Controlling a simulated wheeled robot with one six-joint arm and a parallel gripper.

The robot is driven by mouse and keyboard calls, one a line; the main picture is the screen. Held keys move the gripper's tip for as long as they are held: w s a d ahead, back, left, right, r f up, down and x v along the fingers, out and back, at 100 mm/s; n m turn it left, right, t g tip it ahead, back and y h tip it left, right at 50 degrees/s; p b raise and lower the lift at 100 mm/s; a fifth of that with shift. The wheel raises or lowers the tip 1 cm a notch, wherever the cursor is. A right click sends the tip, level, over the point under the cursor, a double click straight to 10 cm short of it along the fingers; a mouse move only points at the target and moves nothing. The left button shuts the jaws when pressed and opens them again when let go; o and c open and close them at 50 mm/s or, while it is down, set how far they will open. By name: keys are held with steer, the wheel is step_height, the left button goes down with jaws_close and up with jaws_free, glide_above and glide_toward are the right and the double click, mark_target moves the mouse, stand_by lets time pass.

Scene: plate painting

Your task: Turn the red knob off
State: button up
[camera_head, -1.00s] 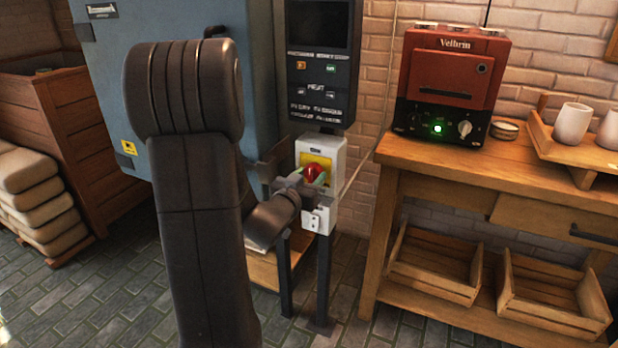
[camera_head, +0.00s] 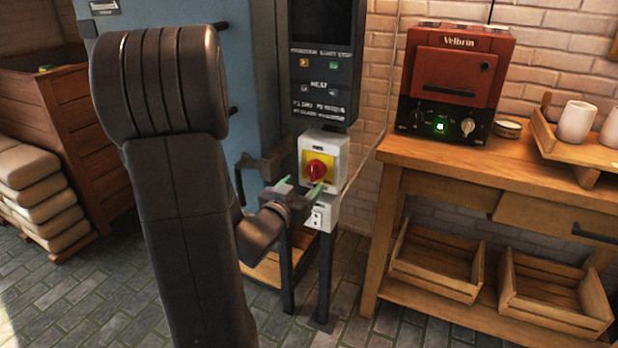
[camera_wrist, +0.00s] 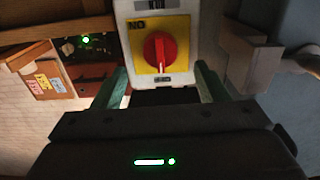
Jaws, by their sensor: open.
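The red knob (camera_head: 316,171) sits on a yellow plate on a white switch box (camera_head: 338,152), which stands below a dark control panel.
A dark control panel (camera_head: 320,70) and a blue cabinet (camera_head: 255,100) with a handle stand behind my arm. A red oven (camera_head: 455,75) with a lit green light stands on the wooden table (camera_head: 420,153) to the right. A cable hangs beside the switch box.

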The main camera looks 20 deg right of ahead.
mark_target(312, 174)
steer(key=v, duration=0.8)
steer(key=shift+d, duration=0.1)
steer(key=x, duration=1.4)
